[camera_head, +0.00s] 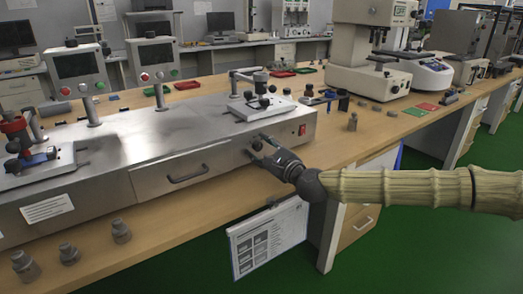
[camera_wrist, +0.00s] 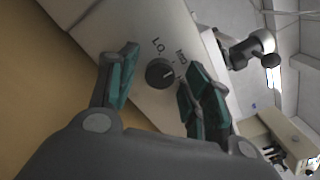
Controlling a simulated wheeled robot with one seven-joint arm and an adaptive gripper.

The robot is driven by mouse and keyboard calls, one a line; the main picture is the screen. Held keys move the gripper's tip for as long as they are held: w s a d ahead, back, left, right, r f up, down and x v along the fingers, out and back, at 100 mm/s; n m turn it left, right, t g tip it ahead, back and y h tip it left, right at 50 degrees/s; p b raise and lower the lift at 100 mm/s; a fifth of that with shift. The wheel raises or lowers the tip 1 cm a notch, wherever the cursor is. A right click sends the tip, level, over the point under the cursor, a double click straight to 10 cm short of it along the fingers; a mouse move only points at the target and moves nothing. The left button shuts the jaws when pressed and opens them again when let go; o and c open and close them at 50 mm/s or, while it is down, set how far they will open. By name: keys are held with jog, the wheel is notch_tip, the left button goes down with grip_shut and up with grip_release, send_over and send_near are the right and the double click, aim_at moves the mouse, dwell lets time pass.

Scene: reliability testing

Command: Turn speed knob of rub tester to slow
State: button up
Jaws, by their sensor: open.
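The rub tester (camera_head: 110,145) is a long silver metal machine on the bench in the head view. Its speed knob (camera_wrist: 159,72) is round and dark on the front panel in the wrist view, with "LO" printed beside it and a second, partly hidden label. A light mark on the knob points toward that second label. My gripper (camera_head: 260,150) is at the right part of the machine's front face. In the wrist view my gripper (camera_wrist: 155,85) is open, with one teal-lined finger on each side of the knob. I cannot tell whether either finger touches it.
A red switch (camera_head: 302,130) sits on the panel to the right of my gripper. A drawer with a handle (camera_head: 187,178) is to the left. Metal weights (camera_head: 122,231) stand at the bench's front left. A hanging sheet (camera_head: 268,240) is below the bench edge.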

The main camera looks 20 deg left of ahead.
jog(key=c, duration=1)
jog(key=shift+c, duration=0.2)
jog(key=shift+n, duration=0.3)
jog(key=n, duration=1.1)
jog(key=shift+n, duration=0.3)
jog(key=o, duration=1)
